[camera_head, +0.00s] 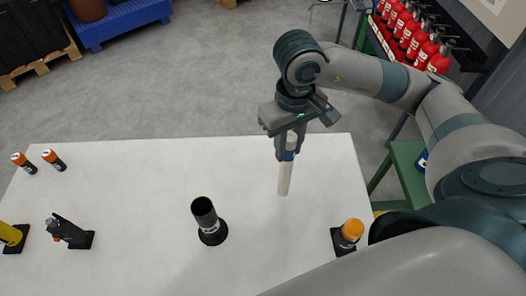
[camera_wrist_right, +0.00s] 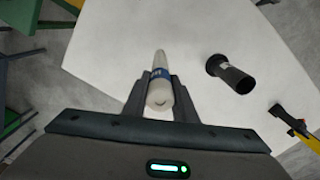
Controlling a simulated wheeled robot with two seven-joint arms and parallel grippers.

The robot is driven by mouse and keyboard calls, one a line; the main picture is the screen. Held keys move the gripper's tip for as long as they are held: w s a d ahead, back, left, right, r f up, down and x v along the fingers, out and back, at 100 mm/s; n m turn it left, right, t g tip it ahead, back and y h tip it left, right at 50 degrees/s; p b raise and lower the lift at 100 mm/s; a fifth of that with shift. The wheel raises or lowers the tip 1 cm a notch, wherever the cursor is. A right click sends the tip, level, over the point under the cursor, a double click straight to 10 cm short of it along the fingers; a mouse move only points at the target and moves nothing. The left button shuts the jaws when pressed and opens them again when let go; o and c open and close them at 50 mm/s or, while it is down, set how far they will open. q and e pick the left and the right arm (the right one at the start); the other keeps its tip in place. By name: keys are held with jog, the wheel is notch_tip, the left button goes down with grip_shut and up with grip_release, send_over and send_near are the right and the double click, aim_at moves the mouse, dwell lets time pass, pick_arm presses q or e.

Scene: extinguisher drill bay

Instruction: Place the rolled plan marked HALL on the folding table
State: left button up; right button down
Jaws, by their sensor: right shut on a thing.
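The rolled plan (camera_head: 285,179) is a pale tube with a blue band. My right gripper (camera_head: 290,146) is shut on its upper part and holds it roughly upright over the white folding table (camera_head: 130,190), near the far right edge. The plan also shows between the fingers in the right wrist view (camera_wrist_right: 160,93). Its band (camera_wrist_right: 160,73) carries lettering too small to read. I cannot tell whether the plan's lower end touches the table. My left gripper is not in view.
A black open tube on a base (camera_head: 206,216) stands left of the plan. An orange-capped item (camera_head: 351,231) stands nearer, to the right. Two orange-and-black cylinders (camera_head: 38,161) and a black device (camera_head: 69,233) are at the left. Table between is bare.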

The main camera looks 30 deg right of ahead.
jog(key=w+a+f+p, duration=0.3)
jog(key=w+f, duration=0.1)
jog(key=w, duration=0.2)
jog(key=shift+w+f, duration=0.25)
jog(key=shift+w, duration=0.15)
notch_tip(320, 180, down, 4)
jog(key=shift+p, duration=1.25)
